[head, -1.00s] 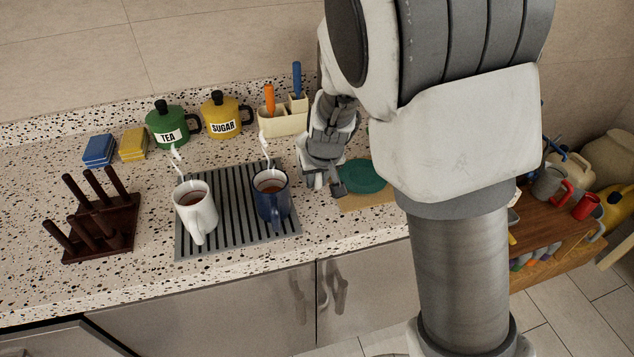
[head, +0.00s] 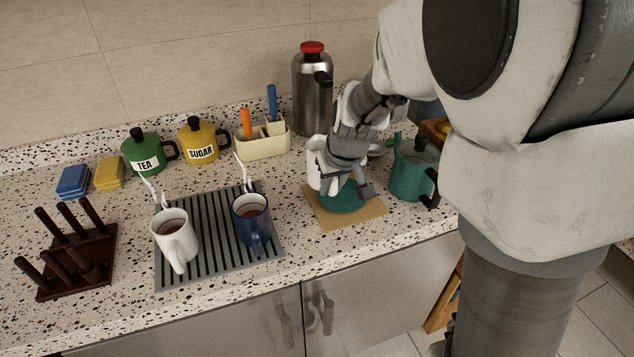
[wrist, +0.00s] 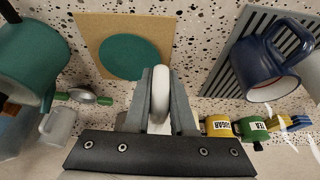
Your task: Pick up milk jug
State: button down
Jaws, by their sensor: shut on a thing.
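A white jug (head: 318,166), which I take to be the milk jug, stands upright in the head view beside my gripper (head: 350,186), near the back edge of a tan board with a green disc. In the wrist view its rounded white handle (wrist: 160,95) lies between the two fingers of my gripper (wrist: 158,108), which is shut on it.
The tan board (head: 368,211) lies under my gripper. A teal pot (head: 408,175) stands close on the right, a steel flask (head: 312,95) behind. A blue mug (head: 251,215) and a white mug (head: 173,238) sit on a ribbed mat (head: 207,255) to the left.

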jog(key=shift+s+d+r, duration=0.25)
jog(key=shift+d+r, duration=0.4)
jog(key=shift+d, duration=0.35)
jog(key=shift+s+d+r, duration=0.2)
jog(key=shift+d+r, duration=0.4)
jog(key=shift+d, duration=0.35)
